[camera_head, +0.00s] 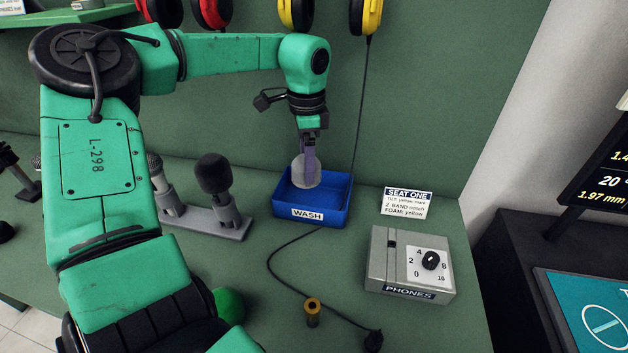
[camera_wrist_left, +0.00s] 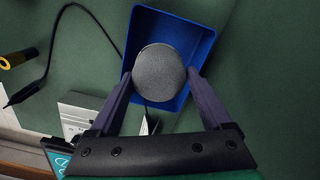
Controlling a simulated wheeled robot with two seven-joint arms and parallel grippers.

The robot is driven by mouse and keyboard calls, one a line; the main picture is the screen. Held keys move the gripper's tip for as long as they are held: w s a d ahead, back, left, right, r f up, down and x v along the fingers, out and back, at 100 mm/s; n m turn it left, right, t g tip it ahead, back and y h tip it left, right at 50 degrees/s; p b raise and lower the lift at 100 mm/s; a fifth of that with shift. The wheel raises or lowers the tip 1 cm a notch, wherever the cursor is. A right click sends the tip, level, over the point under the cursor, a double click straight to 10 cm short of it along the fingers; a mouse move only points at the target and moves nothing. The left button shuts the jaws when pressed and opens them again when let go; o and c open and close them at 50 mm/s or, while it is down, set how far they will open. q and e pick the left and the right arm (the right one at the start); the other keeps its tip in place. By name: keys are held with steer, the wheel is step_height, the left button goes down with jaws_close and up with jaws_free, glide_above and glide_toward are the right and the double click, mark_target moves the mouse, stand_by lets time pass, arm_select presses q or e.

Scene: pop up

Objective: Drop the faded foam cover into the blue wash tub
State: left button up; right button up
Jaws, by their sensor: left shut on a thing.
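The faded foam cover (camera_head: 299,172) is a grey rounded piece held between the fingers of my left gripper (camera_head: 308,160). In the left wrist view the cover (camera_wrist_left: 159,73) sits between the two purple fingertips of the gripper (camera_wrist_left: 159,80), which touch its sides. The blue wash tub (camera_head: 311,216) carries a WASH label and stands on the green bench. The cover is over the tub, its lower end at about rim height in the head view. The tub (camera_wrist_left: 197,38) lies behind the cover in the left wrist view. My right gripper is not in view.
A microphone rack (camera_head: 215,221) with a dark foam-topped microphone (camera_head: 213,174) stands left of the tub. A grey PHONES box (camera_head: 410,264) and a SEAT ONE card (camera_head: 406,203) are to the right. A black cable (camera_head: 283,277) and a brass-coloured plug (camera_head: 312,312) lie in front.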

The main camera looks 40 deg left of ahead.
arm_select(q)
steer(key=f+b, duration=0.1)
steer(key=f, duration=0.1)
steer(key=a+f+b, duration=0.1)
steer(key=f, duration=0.1)
steer(key=shift+w+f+b, duration=0.1)
steer(key=shift+w+b, duration=0.2)
steer(key=shift+w, duration=0.05)
steer(key=shift+d+f, duration=0.1)
steer(key=shift+f, duration=0.3)
steer(key=shift+s+r, duration=0.1)
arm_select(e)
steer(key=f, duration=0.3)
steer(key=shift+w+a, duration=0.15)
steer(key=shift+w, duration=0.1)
arm_select(q)
steer(key=o, duration=1.4)
steer(key=shift+c, duration=0.2)
